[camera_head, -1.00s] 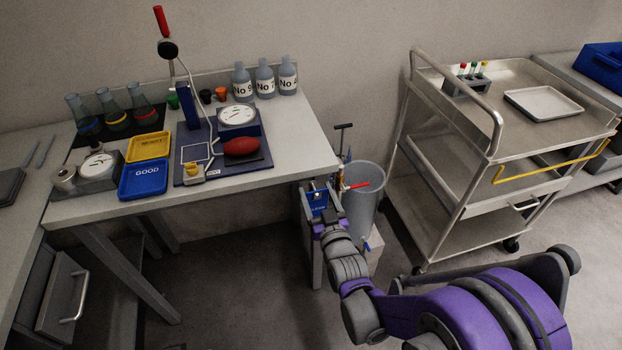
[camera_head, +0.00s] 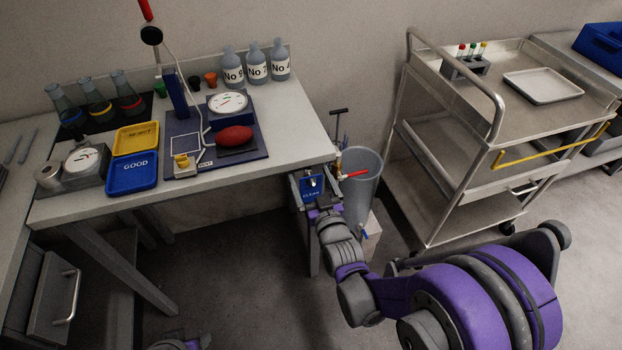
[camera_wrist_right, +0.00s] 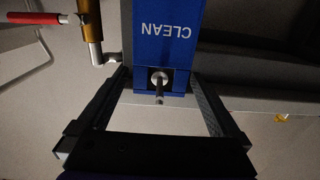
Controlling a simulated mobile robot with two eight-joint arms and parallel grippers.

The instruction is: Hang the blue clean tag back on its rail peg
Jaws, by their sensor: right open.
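The blue clean tag (camera_head: 311,189) is at the right end of the bench in the head view. In the right wrist view the tag (camera_wrist_right: 165,40) shows upside down, with white "CLEAN" lettering. A metal peg (camera_wrist_right: 159,84) sticks out through the dark opening at the tag's end, so the tag appears to hang on it. My right gripper (camera_wrist_right: 160,98) is open, its fingers apart on either side of the peg and the tag's end; no grip on the tag shows. It also shows in the head view (camera_head: 314,206).
A pipe with a red-handled valve (camera_head: 354,174) is close to the right of the tag. A grey bin (camera_head: 364,190) stands behind it. The bench (camera_head: 285,125) carries bottles, flasks and trays. A steel cart (camera_head: 430,150) stands to the right.

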